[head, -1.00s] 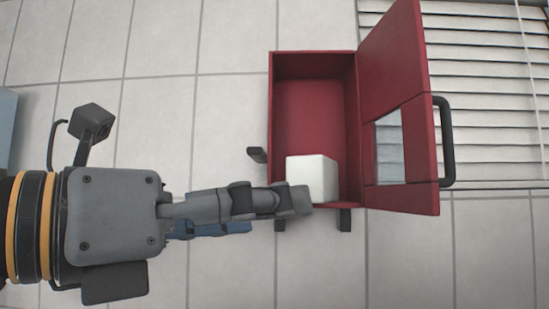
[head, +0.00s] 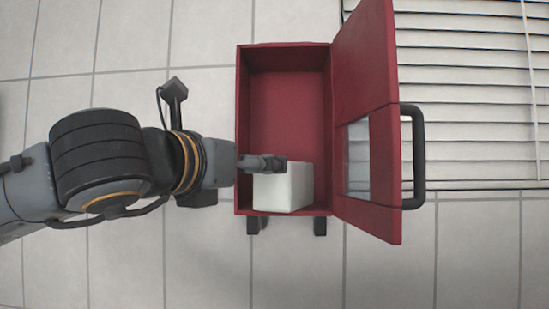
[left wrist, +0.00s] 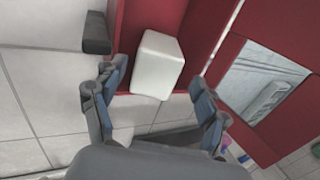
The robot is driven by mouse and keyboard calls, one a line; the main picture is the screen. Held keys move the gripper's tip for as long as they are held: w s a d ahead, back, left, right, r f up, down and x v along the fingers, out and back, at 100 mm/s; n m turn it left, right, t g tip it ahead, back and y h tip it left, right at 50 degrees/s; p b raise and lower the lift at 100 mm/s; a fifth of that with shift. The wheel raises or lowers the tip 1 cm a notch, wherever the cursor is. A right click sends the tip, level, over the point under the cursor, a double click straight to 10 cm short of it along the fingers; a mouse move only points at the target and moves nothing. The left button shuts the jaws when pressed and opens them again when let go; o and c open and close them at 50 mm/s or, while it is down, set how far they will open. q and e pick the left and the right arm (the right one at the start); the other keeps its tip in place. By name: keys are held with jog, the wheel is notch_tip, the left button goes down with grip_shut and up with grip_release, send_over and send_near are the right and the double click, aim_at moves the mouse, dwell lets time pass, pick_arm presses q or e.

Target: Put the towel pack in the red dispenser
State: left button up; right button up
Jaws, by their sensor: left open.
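The red dispenser (head: 290,95) is an open box on the wall in the head view, its door (head: 365,60) swung open to the right. The white towel pack (head: 284,190) sits inside, at the lower end. My left gripper (head: 275,164) reaches in from the left across the dispenser's side wall, its tips at the pack's upper edge. In the left wrist view the gripper's fingers (left wrist: 158,78) are spread wide, with the pack (left wrist: 158,60) ahead between them. The head view does not show whether they touch it. My right gripper is in neither view.
The door has a clear window (head: 358,160) and a black handle (head: 418,155). Louvred blinds (head: 465,100) are at the right. Pale tiles (head: 130,270) surround the dispenser, with free room to the left and below.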

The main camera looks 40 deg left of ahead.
aim_at(286, 185)
pick_arm(q)
jog(key=p+x, duration=0.3)
jog(key=x, duration=0.5)
jog(key=shift+w+d, duration=0.1)
jog(key=shift+w, duration=0.15)
jog(key=shift+w+a, duration=0.25)
jog(key=shift+w, duration=0.3)
jog(key=shift+w+f, duration=0.15)
jog(key=shift+w, duration=0.05)
jog(key=c, duration=0.9)
jog(key=shift+s+d, duration=0.1)
jog(key=shift+s, duration=0.1)
jog(key=shift+s+d+r, duration=0.25)
jog(key=shift+s+d, duration=0.05)
jog(key=shift+b, duration=0.3)
